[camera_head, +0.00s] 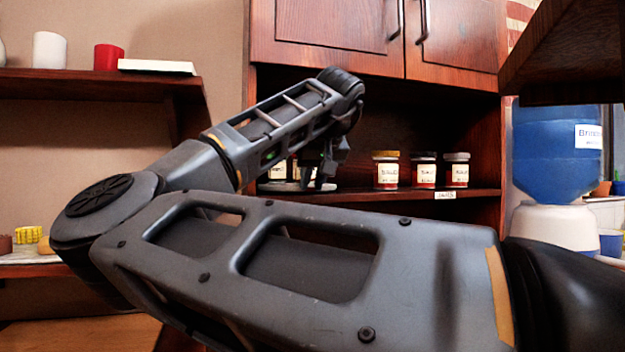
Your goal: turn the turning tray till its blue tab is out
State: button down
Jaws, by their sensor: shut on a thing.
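The turning tray (328,187) is a pale, low disc on the cabinet's open shelf, mostly hidden behind my arm. Jars with cream labels (278,171) stand on it, partly covered by my arm. My gripper (318,184) points down at the tray's right part. It is small and dark here, and it is shut on the tray near its edge; the exact contact is hard to make out. No blue tab shows in this view.
Several labelled jars (424,171) stand on the shelf (400,194) right of the tray. Cabinet doors (330,35) hang above. A dark wood overhang (565,55) and a blue water bottle (545,150) are at right. A left shelf (90,83) holds cups.

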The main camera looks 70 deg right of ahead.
jog(key=shift+w+a+m+g+h+p, duration=0.3)
jog(key=shift+w+a+m+g+p, duration=0.2)
jog(key=shift+w+m+p, duration=0.45)
jog(key=shift+w+a+m+g+h+p, duration=0.35)
jog(key=shift+w+m+g+p, duration=0.35)
jog(key=shift+p, duration=0.4)
jog(key=shift+w+a+m+g+h+p, duration=0.25)
jog(key=shift+w+a+m+g+p, duration=0.25)
jog(key=shift+w+m+p, duration=0.45)
jog(key=shift+s, duration=0.15)
jog(key=c, duration=1)
grip_release()
jog(key=shift+o, duration=0.2)
jog(key=v, duration=0.7)
jog(key=shift+a+r, duration=0.25)
